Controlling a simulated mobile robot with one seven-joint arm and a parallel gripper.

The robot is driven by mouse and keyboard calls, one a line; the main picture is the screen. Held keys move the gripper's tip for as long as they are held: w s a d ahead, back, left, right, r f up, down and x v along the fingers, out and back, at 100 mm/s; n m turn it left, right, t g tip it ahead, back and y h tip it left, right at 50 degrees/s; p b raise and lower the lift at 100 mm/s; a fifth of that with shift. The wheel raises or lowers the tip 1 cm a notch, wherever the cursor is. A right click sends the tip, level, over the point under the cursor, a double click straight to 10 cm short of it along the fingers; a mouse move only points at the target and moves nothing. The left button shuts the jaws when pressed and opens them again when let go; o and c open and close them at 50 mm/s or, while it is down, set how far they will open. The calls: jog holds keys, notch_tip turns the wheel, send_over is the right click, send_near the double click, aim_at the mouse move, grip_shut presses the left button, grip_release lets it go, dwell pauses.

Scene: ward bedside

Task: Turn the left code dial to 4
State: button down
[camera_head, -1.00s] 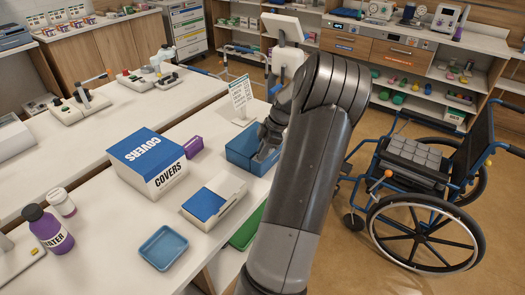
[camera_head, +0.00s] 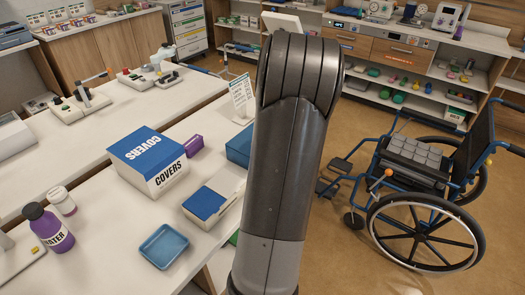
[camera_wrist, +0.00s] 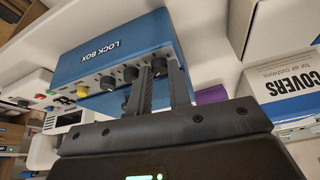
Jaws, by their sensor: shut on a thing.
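The blue lock box (camera_wrist: 120,50) fills the upper middle of the wrist view, its lettering upside down. A row of dark dials (camera_wrist: 107,83) runs along its front face. My gripper (camera_wrist: 162,70) is at the right end of this row, its two fingers closed around a dark dial (camera_wrist: 159,67) that they partly hide. I cannot read any digit or mark on the dials. In the head view a blue box (camera_head: 238,146), apparently the lock box, shows only its left part; my arm hides the rest and my gripper.
A COVERS box (camera_head: 150,160), a purple block (camera_head: 193,144), a blue-and-white box (camera_head: 207,204) and a blue tray (camera_head: 163,246) stand on the bench near the lock box. A wheelchair (camera_head: 425,190) stands on the floor to the right.

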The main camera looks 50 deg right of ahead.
jog(key=m+h, duration=0.1)
jog(key=m, duration=0.3)
jog(key=m+g+h, duration=0.1)
jog(key=m, duration=0.2)
jog(key=shift+w+a+h, duration=0.2)
jog(key=shift+a+h, duration=0.1)
jog(key=shift+a, duration=0.1)
jog(key=m, duration=0.2)
jog(key=m+g, duration=0.1)
jog(key=m, duration=0.1)
jog(key=m+g+h, duration=0.1)
jog(key=m, duration=0.1)
jog(key=shift+w+a, duration=0.15)
jog(key=shift+w, duration=0.15)
jog(key=m+g, duration=0.1)
jog(key=m, duration=0.1)
jog(key=m+g, duration=0.1)
jog(key=m, duration=0.3)
jog(key=shift+w+g, duration=0.25)
jog(key=shift+g, duration=0.15)
jog(key=m+g, duration=0.1)
jog(key=m, duration=0.2)
jog(key=m+y, duration=0.1)
jog(key=m, duration=0.2)
jog(key=shift+w+g, duration=0.2)
jog(key=shift+g, duration=0.2)
jog(key=shift+m, duration=0.3)
jog(key=c, duration=1.6)
grip_release()
jog(key=shift+d, duration=0.2)
